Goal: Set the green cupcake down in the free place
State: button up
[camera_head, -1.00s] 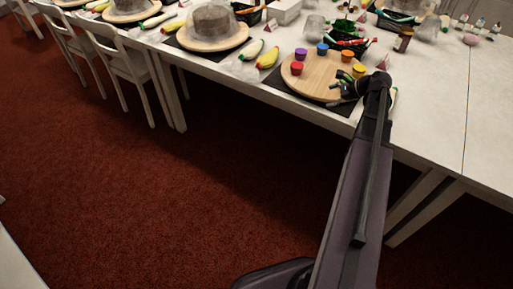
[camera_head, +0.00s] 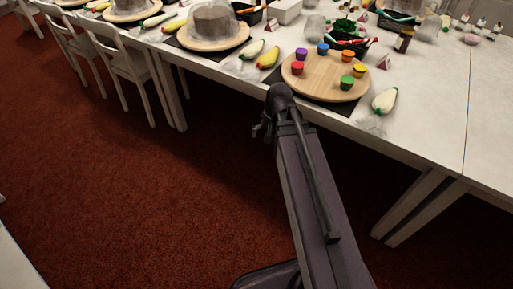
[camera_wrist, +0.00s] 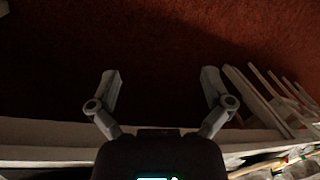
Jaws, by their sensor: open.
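The green cupcake (camera_head: 347,82) stands upright on the front right part of the round wooden turntable (camera_head: 322,76). Other cupcakes stand around the rim: red (camera_head: 297,68), purple (camera_head: 301,54), blue (camera_head: 322,49), orange (camera_head: 348,56) and yellow (camera_head: 360,71). The middle of the turntable is bare. My gripper (camera_head: 259,131) is off the table's front edge, left of and below the turntable, apart from every cupcake. In the wrist view my gripper (camera_wrist: 160,88) is open and empty, with floor beyond its fingers.
A white piping bag (camera_head: 385,100) lies right of the turntable, yellow ones (camera_head: 269,58) to its left. A domed cake (camera_head: 212,22) stands further left. Chairs (camera_head: 130,70) line the table's front. The table's right part (camera_head: 440,90) is largely clear.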

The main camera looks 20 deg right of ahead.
jog(key=s+a+n, duration=0.1)
jog(key=s+a+n+h, duration=0.1)
jog(key=a+n, duration=0.1)
jog(key=s+a+n+h, duration=0.1)
jog(key=shift+s+a+f+n+g, duration=0.2)
jog(key=shift+s+n+g, duration=0.1)
jog(key=shift+n, duration=0.1)
